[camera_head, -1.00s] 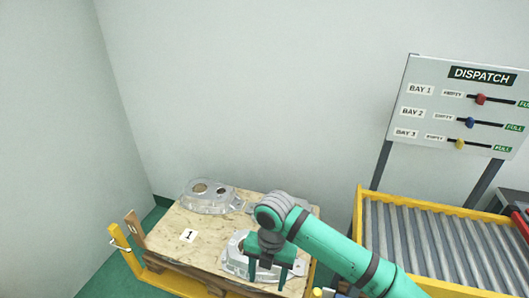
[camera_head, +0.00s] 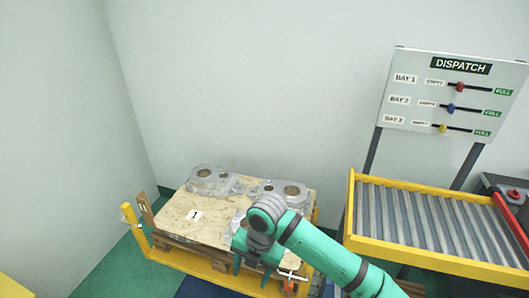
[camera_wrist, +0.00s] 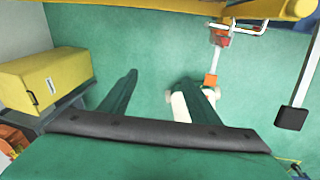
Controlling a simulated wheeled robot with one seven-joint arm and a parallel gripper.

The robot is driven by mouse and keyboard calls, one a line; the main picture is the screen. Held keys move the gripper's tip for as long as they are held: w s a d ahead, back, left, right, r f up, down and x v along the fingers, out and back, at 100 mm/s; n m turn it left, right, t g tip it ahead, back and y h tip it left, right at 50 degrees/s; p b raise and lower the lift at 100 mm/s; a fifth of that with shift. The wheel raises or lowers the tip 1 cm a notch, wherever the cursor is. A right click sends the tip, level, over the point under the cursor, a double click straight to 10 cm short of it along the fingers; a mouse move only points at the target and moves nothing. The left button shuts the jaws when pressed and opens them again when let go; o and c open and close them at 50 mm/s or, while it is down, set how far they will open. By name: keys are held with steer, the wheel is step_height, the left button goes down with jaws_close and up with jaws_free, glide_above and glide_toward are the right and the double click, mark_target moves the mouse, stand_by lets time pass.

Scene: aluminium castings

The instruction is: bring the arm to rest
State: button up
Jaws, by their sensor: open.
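My arm reaches in from the lower right of the head view. My gripper (camera_head: 251,271) points down at the front edge of the board-topped pallet (camera_head: 200,237). In the wrist view my gripper (camera_wrist: 158,80) has its two fingers spread, with only green floor between the tips. Grey castings lie on the board: one at the back left (camera_head: 211,181), one at the back right (camera_head: 284,190), and one at the front (camera_head: 238,221), mostly hidden by my arm.
A yellow-framed roller conveyor (camera_head: 430,220) stands to the right, below the dispatch board (camera_head: 452,95). A yellow post (camera_head: 131,222) is at the pallet's left corner. A yellow box (camera_wrist: 45,80) sits at the left of the wrist view. Green floor is open left of the pallet.

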steer(key=w+a+r+m+t+y, duration=0.25)
steer(key=a+r+m+y, duration=0.25)
steer(key=a, duration=0.8)
steer(key=w+a+r+m+t+y, duration=0.1)
steer(key=a+r+m+t+y, duration=0.4)
steer(key=a, duration=0.8)
steer(key=s+d+f+m+t+h, duration=0.9)
steer(key=s+d+f+m, duration=0.7)
steer(key=m, duration=0.6)
steer(key=s+d+h, duration=0.1)
steer(key=s+d, duration=0.6)
steer(key=s, duration=0.2)
steer(key=s+d+r+h, duration=0.1)
steer(key=s+d+h, duration=0.1)
steer(key=s+d, duration=0.5)
steer(key=s+g, duration=0.1)
steer(key=s, duration=0.2)
steer(key=shift+s, duration=0.25)
